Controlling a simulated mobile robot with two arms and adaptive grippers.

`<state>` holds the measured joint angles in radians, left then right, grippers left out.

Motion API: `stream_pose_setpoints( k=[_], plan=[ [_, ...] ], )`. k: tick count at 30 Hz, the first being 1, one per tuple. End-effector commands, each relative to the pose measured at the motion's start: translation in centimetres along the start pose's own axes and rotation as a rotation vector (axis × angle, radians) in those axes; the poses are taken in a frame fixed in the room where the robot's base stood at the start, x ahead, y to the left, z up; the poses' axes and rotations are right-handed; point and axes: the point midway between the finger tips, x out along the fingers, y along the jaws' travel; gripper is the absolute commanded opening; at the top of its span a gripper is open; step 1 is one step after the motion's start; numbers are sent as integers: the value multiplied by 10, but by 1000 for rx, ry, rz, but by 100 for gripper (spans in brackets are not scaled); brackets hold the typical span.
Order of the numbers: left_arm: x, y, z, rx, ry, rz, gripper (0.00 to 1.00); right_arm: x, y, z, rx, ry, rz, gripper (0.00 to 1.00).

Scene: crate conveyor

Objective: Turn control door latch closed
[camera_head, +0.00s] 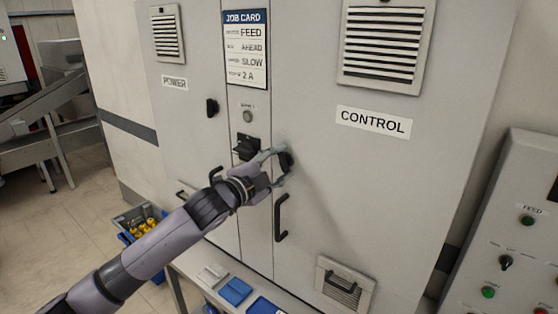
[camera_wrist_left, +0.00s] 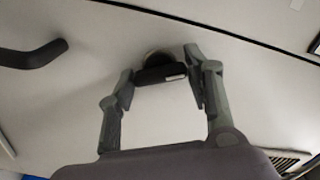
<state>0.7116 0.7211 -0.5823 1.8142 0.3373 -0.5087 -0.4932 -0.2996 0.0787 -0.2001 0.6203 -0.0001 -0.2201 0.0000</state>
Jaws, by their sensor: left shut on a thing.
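The control door (camera_head: 350,190) is the wide grey panel under the CONTROL label, and it looks flush with the cabinet. Its latch (camera_head: 286,161) is a dark knob near the door's left edge, partly hidden by my fingers. My left gripper (camera_head: 279,164) is shut on this latch. In the left wrist view, the black latch (camera_wrist_left: 160,74) with a small white mark lies between the two fingers of my left gripper (camera_wrist_left: 160,82). It lies about crosswise between them there. My right gripper is out of view.
A black door handle (camera_head: 281,218) is just below the latch; it also shows in the left wrist view (camera_wrist_left: 35,55). The power door's latch (camera_head: 212,108) and a black switch (camera_head: 246,147) are to the left. A control panel (camera_head: 505,220) stands at right.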

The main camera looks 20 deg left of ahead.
Motion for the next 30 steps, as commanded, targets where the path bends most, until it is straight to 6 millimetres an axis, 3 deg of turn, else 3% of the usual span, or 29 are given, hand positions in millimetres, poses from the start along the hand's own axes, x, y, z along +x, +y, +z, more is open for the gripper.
stream_pose_setpoints(
  k=[15, 30],
  plan=[
    [0, 0, 0, 378, -1, 3, 19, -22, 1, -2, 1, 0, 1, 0],
    [0, 2, 0, 470, 0, 2, 19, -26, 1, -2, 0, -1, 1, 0]
  ],
)
